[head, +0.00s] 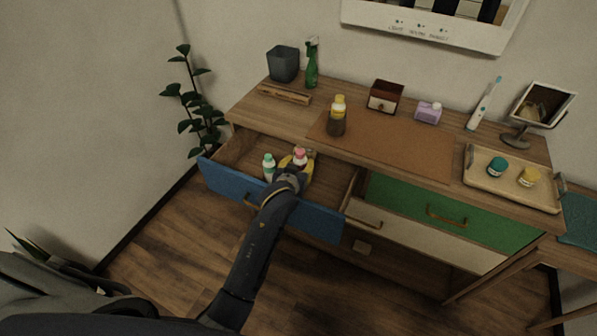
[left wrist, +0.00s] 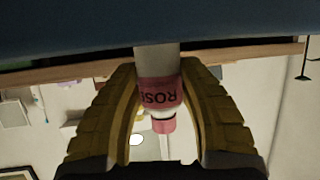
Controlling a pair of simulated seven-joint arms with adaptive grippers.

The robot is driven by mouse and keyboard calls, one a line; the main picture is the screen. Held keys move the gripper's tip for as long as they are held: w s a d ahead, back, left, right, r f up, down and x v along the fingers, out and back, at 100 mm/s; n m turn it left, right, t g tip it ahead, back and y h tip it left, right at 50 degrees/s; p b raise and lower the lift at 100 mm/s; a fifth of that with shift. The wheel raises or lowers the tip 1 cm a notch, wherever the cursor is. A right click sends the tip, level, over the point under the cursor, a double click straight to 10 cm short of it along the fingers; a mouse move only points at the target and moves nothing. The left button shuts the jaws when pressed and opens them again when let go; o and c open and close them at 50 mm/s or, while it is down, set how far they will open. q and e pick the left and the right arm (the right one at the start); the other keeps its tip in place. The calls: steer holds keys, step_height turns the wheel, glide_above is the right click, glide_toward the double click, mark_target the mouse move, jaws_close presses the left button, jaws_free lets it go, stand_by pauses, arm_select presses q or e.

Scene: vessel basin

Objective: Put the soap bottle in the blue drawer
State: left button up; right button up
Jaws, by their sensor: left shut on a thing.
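The blue drawer (head: 320,221) at the left of the desk is pulled open. My left gripper (head: 295,172) is over the open drawer, just inside its front. It is shut on a white bottle (head: 300,157) with a pink cap. In the left wrist view this bottle (left wrist: 160,92) stands between the yellow fingers, and its pink label reads "ROSE", upside down there. Its base is hidden, so I cannot tell whether it touches the drawer floor. A white bottle with a green cap (head: 269,166) stands in the drawer, left of the gripper. My right gripper is out of view.
A tray (head: 511,194) with two jars is at right. The green drawer (head: 470,228) is closed.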

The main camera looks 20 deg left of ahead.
arm_select(q)
steer(key=shift+f, duration=1.6)
steer(key=shift+f, duration=0.6)
steer(key=o, duration=1.3)
steer(key=shift+r, duration=0.2)
steer(key=v, duration=1.2)
steer(key=shift+r, duration=0.45)
